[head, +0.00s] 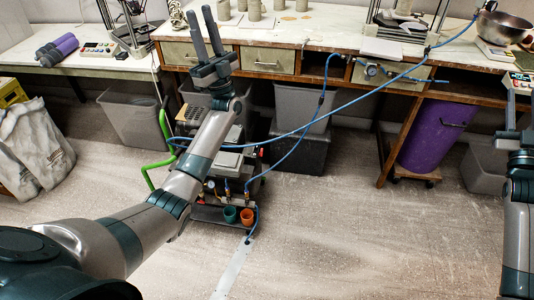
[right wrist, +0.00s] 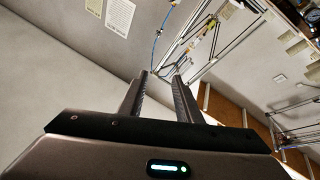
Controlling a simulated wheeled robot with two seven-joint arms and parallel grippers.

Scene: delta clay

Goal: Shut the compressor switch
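The compressor (head: 228,161) appears to be the low machine with gauges, fittings and blue hoses on the floor below the bench. My left forearm covers part of it. I cannot make out its switch or the switch's position. My left gripper (head: 199,12) is raised above and beyond it, in front of the bench drawers, fingers apart and empty. My right gripper (head: 520,102) is at the far right edge, far from the compressor. In the right wrist view the right gripper (right wrist: 162,75) has its fingers apart with nothing between them; the compressor is not in that view.
A blue hose (head: 330,116) crosses from the bench to the compressor. Grey bins (head: 135,118) and a purple cylinder (head: 432,135) stand under the tables. The floor (head: 340,230) at front centre is clear.

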